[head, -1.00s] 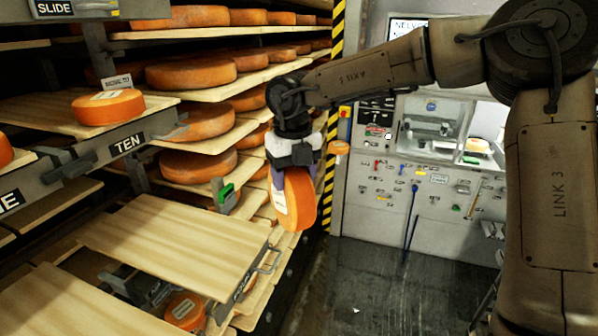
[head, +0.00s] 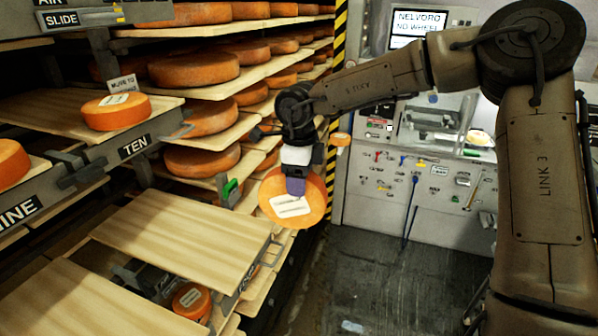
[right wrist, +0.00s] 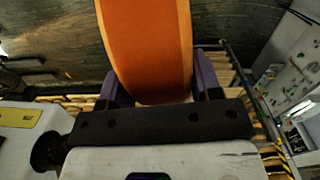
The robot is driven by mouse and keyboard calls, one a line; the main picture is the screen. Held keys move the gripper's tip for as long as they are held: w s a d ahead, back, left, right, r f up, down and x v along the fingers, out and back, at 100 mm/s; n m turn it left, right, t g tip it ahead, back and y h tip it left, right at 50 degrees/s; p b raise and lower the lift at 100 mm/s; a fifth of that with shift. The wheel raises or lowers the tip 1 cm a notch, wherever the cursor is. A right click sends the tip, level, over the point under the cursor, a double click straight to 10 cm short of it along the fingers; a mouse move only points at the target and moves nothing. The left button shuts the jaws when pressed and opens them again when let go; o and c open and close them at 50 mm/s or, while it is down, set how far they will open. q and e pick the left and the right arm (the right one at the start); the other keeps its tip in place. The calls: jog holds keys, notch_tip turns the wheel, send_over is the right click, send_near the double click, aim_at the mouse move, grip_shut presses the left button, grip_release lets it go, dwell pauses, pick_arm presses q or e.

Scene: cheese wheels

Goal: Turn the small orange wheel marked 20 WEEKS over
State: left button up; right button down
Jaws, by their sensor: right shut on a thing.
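A small orange cheese wheel (head: 312,190) with a white label hangs in my right gripper (head: 296,186), in the middle of the head view. It stands on edge in the air with its labelled face turned towards the head camera and tilted. The label's print is too small to read. In the right wrist view the wheel's orange rim (right wrist: 148,45) sits between the two purple fingers of my right gripper (right wrist: 152,92). My left gripper does not show.
A pale bare board (head: 180,245) juts out at lower left. Small labelled wheels sit on the board by the TEN sign (head: 116,112) and below the bare board (head: 191,300). Shelves of large wheels (head: 195,68) stand behind.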

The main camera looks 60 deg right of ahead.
jog(key=d+f+n+t+y+b, duration=0.2)
jog(key=n+t+y+b, duration=0.3)
jog(key=n+b, duration=0.6)
jog(key=d+f+n+t+y+b, duration=0.3)
jog(key=n+t+y+b, duration=0.2)
jog(key=n+y+b, duration=0.4)
jog(key=n+b, duration=0.2)
jog(key=n, duration=0.3)
jog(key=shift+s+f+t+b, duration=0.15)
jog(key=shift+s+t+b, duration=0.15)
jog(key=shift+t+b, duration=0.1)
dwell(4.3)
